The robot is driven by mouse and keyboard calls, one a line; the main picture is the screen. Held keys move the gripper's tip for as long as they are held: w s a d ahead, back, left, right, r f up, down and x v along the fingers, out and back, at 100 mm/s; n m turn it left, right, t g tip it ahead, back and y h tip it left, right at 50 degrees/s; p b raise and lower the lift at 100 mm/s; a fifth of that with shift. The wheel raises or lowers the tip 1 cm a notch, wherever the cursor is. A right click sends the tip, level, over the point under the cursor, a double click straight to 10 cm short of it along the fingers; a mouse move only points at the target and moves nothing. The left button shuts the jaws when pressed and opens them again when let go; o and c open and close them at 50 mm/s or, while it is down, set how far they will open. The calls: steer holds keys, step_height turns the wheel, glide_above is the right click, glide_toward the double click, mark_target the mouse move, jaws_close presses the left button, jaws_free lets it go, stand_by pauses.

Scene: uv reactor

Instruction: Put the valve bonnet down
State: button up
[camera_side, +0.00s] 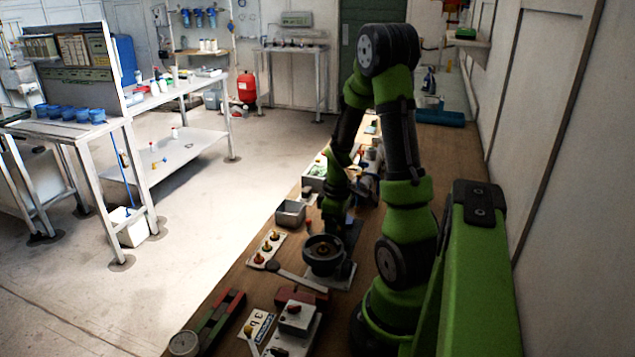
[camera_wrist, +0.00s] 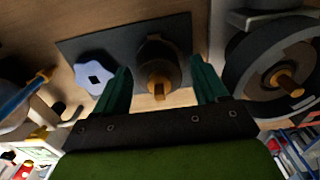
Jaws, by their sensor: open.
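The valve bonnet (camera_wrist: 152,52), as I take it, is a dark round piece with a brass stem (camera_wrist: 160,90). In the wrist view it appears on a dark mat (camera_wrist: 85,45), between the two fingers of my gripper (camera_wrist: 163,85). The fingers are open, with a gap visible on the right side; the left finger is close to the piece, and contact there is unclear. In the side view my gripper (camera_side: 333,222) is low over the bench, behind the round dark housing (camera_side: 322,262), and the bonnet is hidden or too small to tell.
A pale blue lobed handwheel (camera_wrist: 97,77) lies on the mat beside the bonnet. The dark housing with a brass centre is close at right in the wrist view (camera_wrist: 262,75).

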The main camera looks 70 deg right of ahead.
step_height(320, 180, up, 12)
steer(key=shift+f, duration=0.1)
steer(key=w+a+r+m+t, duration=0.1)
steer(key=w+a+r+t, duration=0.15)
steer(key=a, duration=0.25)
steer(key=w+a+r+t, duration=0.1)
steer(key=w+a+r, duration=0.25)
steer(key=a, duration=0.25)
steer(key=s+a+r+m+t+y, duration=0.1)
steer(key=a+r+m+t+y, duration=0.1)
steer(key=a, duration=1.4)
step_height(320, 180, up, 3)
steer(key=shift+a+f+m+t, duration=0.15)
steer(key=shift+m+t, duration=0.35)
steer(key=shift+t, duration=0.35)
